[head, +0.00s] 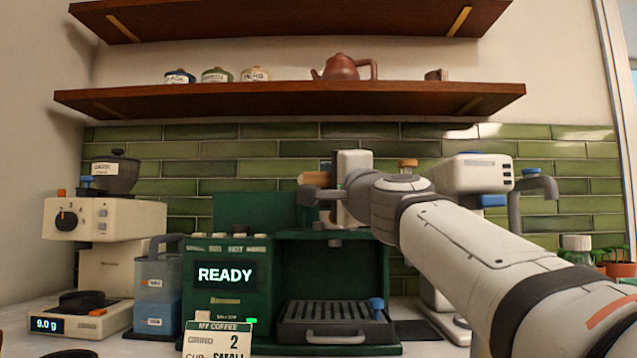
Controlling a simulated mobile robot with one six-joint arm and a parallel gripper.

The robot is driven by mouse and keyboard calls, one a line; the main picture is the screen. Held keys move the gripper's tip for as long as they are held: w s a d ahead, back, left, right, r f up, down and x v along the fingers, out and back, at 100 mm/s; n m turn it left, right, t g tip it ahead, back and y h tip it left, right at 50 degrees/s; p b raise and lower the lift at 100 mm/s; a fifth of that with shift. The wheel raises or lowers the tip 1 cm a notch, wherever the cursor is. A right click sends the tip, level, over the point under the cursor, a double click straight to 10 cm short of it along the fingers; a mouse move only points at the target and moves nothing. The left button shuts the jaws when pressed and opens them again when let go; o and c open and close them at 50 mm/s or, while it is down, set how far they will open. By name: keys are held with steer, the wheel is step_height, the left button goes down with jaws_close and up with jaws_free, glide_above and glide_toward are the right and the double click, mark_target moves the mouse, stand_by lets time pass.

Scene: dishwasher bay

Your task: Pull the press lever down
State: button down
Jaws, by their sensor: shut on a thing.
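My gripper (320,194) is at the upper front of the green coffee machine (228,290), with its dark grey end pointing left. It is shut on a tan, bar-shaped handle (315,178), which looks like the press lever's grip. Most of the lever is hidden behind my gripper and wrist, so its angle cannot be told. The green machine's screen reads READY. Its open bay, with a dark drip tray (325,312), lies below my gripper.
A cream machine (475,172) with a grey arm stands at right, behind my arm. A card (218,338) stands in front. A wooden shelf (290,101) with a teapot (342,67) hangs above.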

steer(key=shift+s+f, duration=0.1)
steer(key=shift+f, duration=0.05)
stand_by(0.4)
steer(key=c, duration=1.2)
jaws_free()
steer(key=shift+o, duration=0.2)
steer(key=shift+s+f, duration=0.1)
